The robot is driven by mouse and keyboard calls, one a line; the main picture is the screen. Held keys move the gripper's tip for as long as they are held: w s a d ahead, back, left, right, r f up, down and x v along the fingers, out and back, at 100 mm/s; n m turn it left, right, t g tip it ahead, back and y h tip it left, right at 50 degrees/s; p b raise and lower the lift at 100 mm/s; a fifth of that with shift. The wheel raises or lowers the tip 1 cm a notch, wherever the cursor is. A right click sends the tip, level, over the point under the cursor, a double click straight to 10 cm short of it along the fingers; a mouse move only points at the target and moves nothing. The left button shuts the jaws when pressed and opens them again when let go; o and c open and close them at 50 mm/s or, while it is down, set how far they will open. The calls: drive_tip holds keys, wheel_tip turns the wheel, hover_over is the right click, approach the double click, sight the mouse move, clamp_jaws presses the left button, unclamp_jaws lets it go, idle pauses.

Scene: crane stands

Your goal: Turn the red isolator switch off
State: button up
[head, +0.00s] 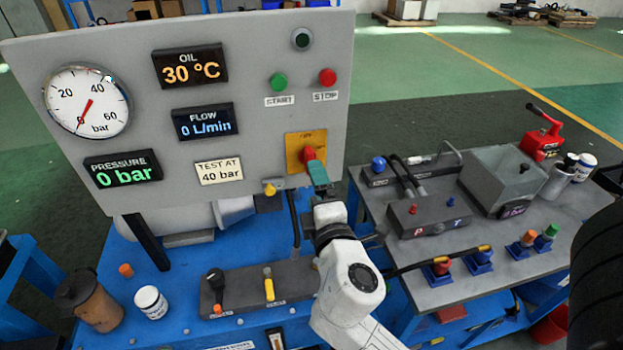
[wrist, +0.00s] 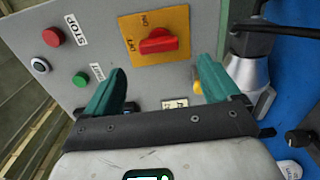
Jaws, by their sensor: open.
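The red isolator switch (head: 309,157) sits on a yellow plate (head: 293,146) at the panel's lower right. In the wrist view the red switch (wrist: 157,41) shows clearly, with an OFF label at its left end and an ON label above. Its handle lies roughly in line with the OFF label. My gripper (head: 318,174) is just below the switch in the head view and partly covers its lower end. In the wrist view my gripper (wrist: 158,80) has its two teal fingers wide apart with nothing between them. The switch appears beyond the fingertips, apart from them.
The grey panel (head: 240,100) carries a green START button (head: 279,82), a red STOP button (head: 327,77) and a gauge. The pressure display (head: 122,170) reads 0 bar. A yellow-tipped knob (head: 270,189) is just left of my gripper. A bench with fittings (head: 470,250) stands at right.

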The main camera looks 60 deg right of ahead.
drive_tip(key=shift+b+v, duration=0.35)
drive_tip(key=shift+v, duration=1.55)
drive_tip(key=s+f+m+g+y, duration=0.4)
drive_tip(key=f+m+g+y, duration=0.25)
drive_tip(key=f, duration=0.85)
drive_tip(key=s+a+f+m+g+y, duration=0.2)
drive_tip(key=s+a+f+g+y, duration=0.2)
drive_tip(key=a+f, duration=0.5)
drive_tip(key=s+a+y, duration=0.2)
drive_tip(key=shift+s+a+f+y, duration=0.25)
drive_tip(key=shift+a+f+y, duration=0.05)
drive_tip(key=shift+y, duration=0.05)
drive_tip(key=shift+m+g, duration=0.25)
